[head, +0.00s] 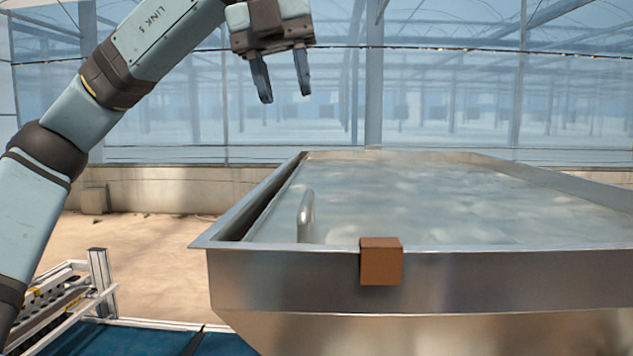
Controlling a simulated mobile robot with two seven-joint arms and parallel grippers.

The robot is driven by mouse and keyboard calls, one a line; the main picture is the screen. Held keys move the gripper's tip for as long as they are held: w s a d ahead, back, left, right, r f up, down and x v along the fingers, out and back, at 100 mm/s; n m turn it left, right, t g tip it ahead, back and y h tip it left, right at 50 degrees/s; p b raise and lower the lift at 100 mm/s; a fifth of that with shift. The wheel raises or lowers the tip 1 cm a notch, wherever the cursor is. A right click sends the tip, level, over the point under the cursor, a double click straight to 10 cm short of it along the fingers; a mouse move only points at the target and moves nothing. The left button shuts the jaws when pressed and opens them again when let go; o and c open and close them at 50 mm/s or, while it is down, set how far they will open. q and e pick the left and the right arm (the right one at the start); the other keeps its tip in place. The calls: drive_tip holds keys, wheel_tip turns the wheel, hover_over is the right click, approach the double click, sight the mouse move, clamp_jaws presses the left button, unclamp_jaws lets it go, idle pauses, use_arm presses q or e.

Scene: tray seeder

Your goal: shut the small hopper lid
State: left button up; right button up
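The metal hopper (290,280) fills the right half of the head view. A shiny, cloudy-grey flat surface that looks like its lid (430,200) spans most of the mouth inside the rim. I cannot tell for sure that it is the lid or how it is seated. A dark gap shows along its left edge. A rounded metal handle (306,215) stands up near its front left corner. My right gripper is out of view.
An aluminium-framed machine (100,275) stands low at the left beside a blue surface (130,340). The space between my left gripper and the hopper looks clear.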

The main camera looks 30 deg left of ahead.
use_arm(q)
approach(306, 195)
drive_tip(key=f, duration=0.4)
drive_tip(key=d+f, duration=0.1)
drive_tip(key=f, duration=0.1)
drive_tip(key=shift+w+f+p, duration=0.2)
drive_tip(key=shift+f+p, duration=0.1)
drive_tip(key=shift+d+f, duration=0.1)
drive_tip(key=shift+f, duration=0.25)
drive_tip(key=shift+d+f, duration=0.1)
drive_tip(key=shift+f, duration=0.25)
drive_tip(key=shift+w+f, duration=0.25)
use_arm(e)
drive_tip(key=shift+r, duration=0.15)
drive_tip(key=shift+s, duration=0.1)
use_arm(q)
drive_tip(key=shift+s, duration=0.1)
clamp_jaws()
